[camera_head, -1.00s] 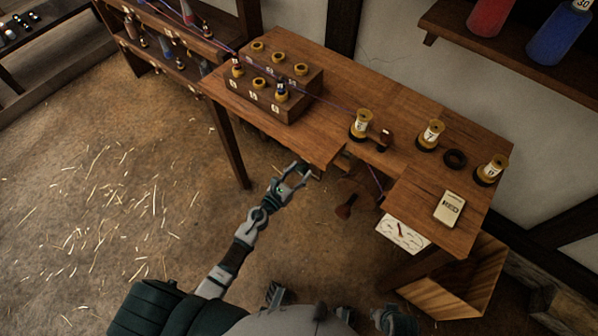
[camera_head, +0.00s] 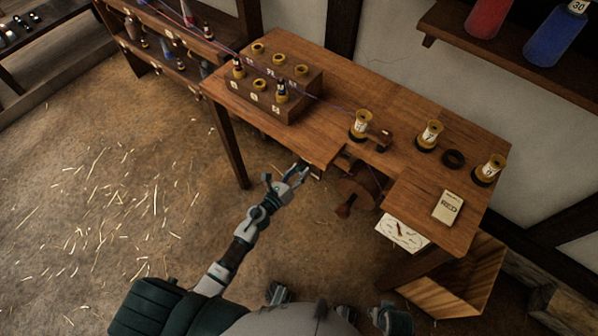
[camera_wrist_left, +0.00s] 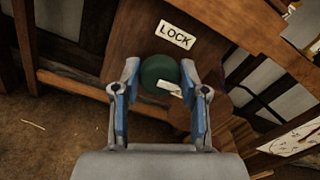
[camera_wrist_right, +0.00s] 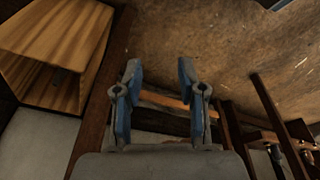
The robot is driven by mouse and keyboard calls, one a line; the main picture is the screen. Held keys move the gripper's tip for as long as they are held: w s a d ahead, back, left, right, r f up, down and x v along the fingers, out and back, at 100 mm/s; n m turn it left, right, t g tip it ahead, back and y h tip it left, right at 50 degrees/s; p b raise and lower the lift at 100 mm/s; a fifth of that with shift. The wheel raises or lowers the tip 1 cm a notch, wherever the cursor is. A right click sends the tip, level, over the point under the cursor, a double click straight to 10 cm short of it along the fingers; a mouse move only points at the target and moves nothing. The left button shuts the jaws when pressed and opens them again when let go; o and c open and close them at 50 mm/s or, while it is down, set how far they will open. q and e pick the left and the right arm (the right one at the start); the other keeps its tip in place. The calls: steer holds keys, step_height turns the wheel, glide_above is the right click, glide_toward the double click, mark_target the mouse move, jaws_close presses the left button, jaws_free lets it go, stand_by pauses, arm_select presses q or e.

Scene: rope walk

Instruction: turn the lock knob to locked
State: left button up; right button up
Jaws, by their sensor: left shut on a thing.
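The lock knob (camera_wrist_left: 158,70) is a round dark green knob with a white pointer mark, which slants toward the lower right in the left wrist view. It sits on a wooden panel below a white LOCK label (camera_wrist_left: 175,35). My left gripper (camera_head: 288,176) is at the table's front edge in the head view. Its blue-padded fingers stand on either side of the knob in the left wrist view (camera_wrist_left: 160,85) and are shut on it. My right gripper (camera_wrist_right: 160,80) is empty, its fingers apart, facing the floor and wooden beams.
The wooden table (camera_head: 330,115) holds a block of bobbins (camera_head: 265,85), several numbered spools, a black ring (camera_head: 453,158) and a RED card (camera_head: 447,206). An open wooden box (camera_head: 465,285) stands below right.

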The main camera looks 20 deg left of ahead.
arm_select(q)
steer(key=shift+a+n, duration=0.1)
steer(key=shift+n, duration=0.9)
steer(key=n+p, duration=0.1)
steer(key=n, duration=0.2)
steer(key=shift+n, duration=0.4)
steer(key=n+p, duration=0.1)
steer(key=n, duration=0.2)
steer(key=shift+w+a+n, duration=0.1)
steer(key=shift+n, duration=0.2)
steer(key=n+p, duration=0.1)
steer(key=n, duration=0.3)
steer(key=shift+f+p, duration=0.15)
steer(key=shift+p, duration=0.25)
steer(key=shift+f+n+p, duration=0.15)
steer(key=shift+n+p, duration=0.35)
steer(key=shift+n, duration=1.5)
arm_select(e)
steer(key=s+f, duration=0.3)
steer(key=f, duration=1)
steer(key=shift+s+d+f, duration=0.15)
steer(key=shift+s, duration=0.05)
arm_select(q)
steer(key=shift+f, duration=0.15)
arm_select(e)
steer(key=shift+f, duration=0.1)
arm_select(q)
steer(key=o, duration=1.1)
steer(key=shift+a, duration=0.1)
